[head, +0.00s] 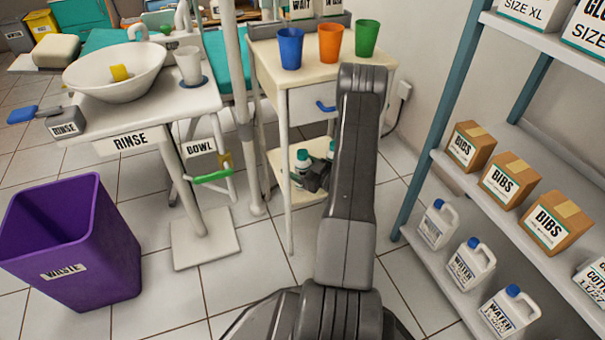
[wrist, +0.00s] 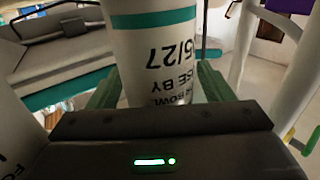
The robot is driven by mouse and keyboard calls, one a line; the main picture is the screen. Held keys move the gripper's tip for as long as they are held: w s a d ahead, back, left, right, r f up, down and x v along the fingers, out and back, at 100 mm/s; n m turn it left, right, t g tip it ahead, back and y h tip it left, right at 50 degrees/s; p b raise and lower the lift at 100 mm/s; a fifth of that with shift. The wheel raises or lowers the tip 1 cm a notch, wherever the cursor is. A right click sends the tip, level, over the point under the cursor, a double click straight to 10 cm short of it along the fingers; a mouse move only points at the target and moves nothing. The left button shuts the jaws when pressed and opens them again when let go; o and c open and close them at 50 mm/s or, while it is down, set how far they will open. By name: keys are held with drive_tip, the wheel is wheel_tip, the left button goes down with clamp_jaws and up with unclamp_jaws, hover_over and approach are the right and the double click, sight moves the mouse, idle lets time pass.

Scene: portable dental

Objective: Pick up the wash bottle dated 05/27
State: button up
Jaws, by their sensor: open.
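Two white wash bottles with teal tops stand on the lower shelf (head: 283,160) of the small cart, a left one (head: 302,165) and a right one (head: 331,150), partly hidden by my gripper and arm. My gripper (head: 312,180) is at that shelf, close to the bottles. In the wrist view, a white bottle (wrist: 155,52) with a teal band and an upside-down label reading 05/27, "use by" and "bowl" stands between the open green fingers of my gripper (wrist: 157,90). Small gaps seem to show beside it. Its top and bottom are out of that view.
Another white labelled bottle (wrist: 14,150) is at the left edge of the wrist view. Blue (head: 290,48), orange (head: 330,42) and green (head: 367,38) cups stand on the cart top above my arm. A shelf rack (head: 420,165) is at right; a purple waste bin (head: 80,240) at left.

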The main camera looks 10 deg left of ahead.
drive_tip(key=shift+r, duration=0.1)
drive_tip(key=c, duration=1.2)
